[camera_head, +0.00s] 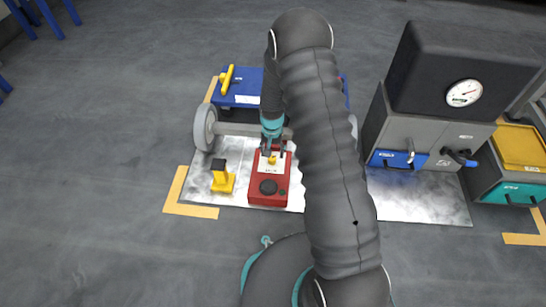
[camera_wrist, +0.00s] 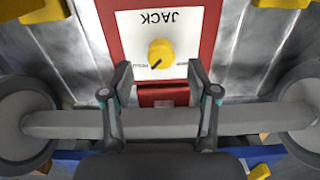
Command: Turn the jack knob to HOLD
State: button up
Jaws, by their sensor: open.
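The jack is a red box (camera_head: 268,190) on the metal floor plate, with a white panel marked JACK that shows upside down in the wrist view (camera_wrist: 190,22). A round yellow knob (camera_wrist: 161,52) sits on this panel and also shows in the head view (camera_head: 272,160). A dark pointer mark on the knob aims to the lower left in the wrist view, toward a small label too blurred to read surely. Another small label lies to the right. My gripper (camera_wrist: 160,82) is open, its fingers apart, with nothing between the tips. In the wrist view the knob appears just beyond the fingertips.
A grey axle bar (camera_wrist: 255,118) with wheels crosses behind the jack. A yellow stand (camera_head: 222,180) is left of it. A blue cart (camera_head: 240,88) is behind. A grey cabinet (camera_head: 416,133) with a gauge stands right. My arm hides part of the middle.

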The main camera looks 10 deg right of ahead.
aim_at(272, 159)
notch_tip(272, 159, up, 8)
jog(key=shift+s+f, duration=0.1)
dwell(0.7)
